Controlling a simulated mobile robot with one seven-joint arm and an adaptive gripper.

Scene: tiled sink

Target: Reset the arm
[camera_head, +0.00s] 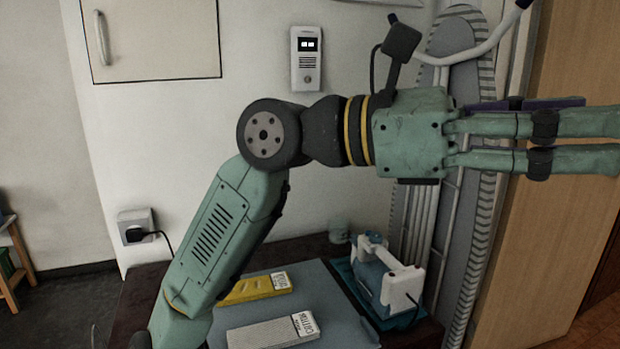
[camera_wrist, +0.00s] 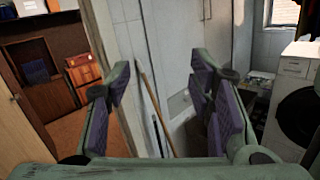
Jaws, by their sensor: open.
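My green arm (camera_head: 215,240) rises from the bottom left of the head view and bends at a dark elbow joint, with its end pointing right. My gripper (camera_head: 600,141) is held level at the right edge of the head view, high above the table. It also shows in the wrist view (camera_wrist: 160,78), where its two purple-padded fingers stand wide apart. Nothing is between them, and it holds nothing. Its far ends reach the right edge of the head view.
Below, a dark table (camera_head: 300,248) bears a grey mat (camera_head: 335,300), a yellow box (camera_head: 255,288), a pale box (camera_head: 275,332) and a blue-white appliance (camera_head: 385,275). An ironing board (camera_head: 465,190) leans behind the gripper, near a wooden door (camera_head: 565,215). A washing machine (camera_wrist: 297,105) shows at the wrist view's right.

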